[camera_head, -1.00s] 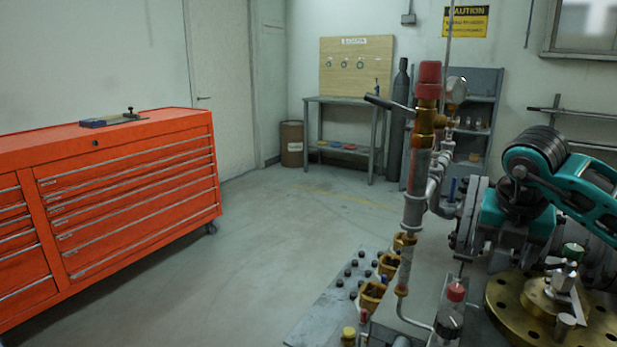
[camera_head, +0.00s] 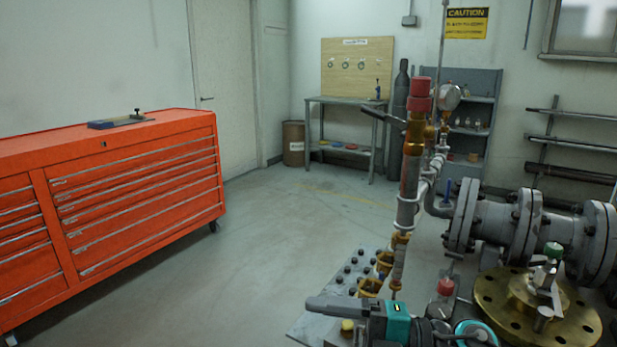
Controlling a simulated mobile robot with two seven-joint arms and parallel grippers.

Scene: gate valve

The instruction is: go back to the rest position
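My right gripper (camera_head: 318,304) shows low in the head view, below the middle, with teal and dark grey housing behind it. Its grey finger part points left and lies over the near edge of the valve rig. I see nothing held in it, but the angle hides whether its fingers are apart or together. My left gripper is out of view. The grey flanged gate valve body (camera_head: 493,228) stands at the right. The brass flange (camera_head: 510,318) with a steel stem and green cap lies low right.
An upright pipe with a red cap (camera_head: 420,88) and a gauge (camera_head: 449,97) rises close ahead. A bolted grey plate (camera_head: 325,318) lies below it. A red tool cabinet (camera_head: 140,195) stands left. A workbench (camera_head: 345,100) is at the back. The floor between is open.

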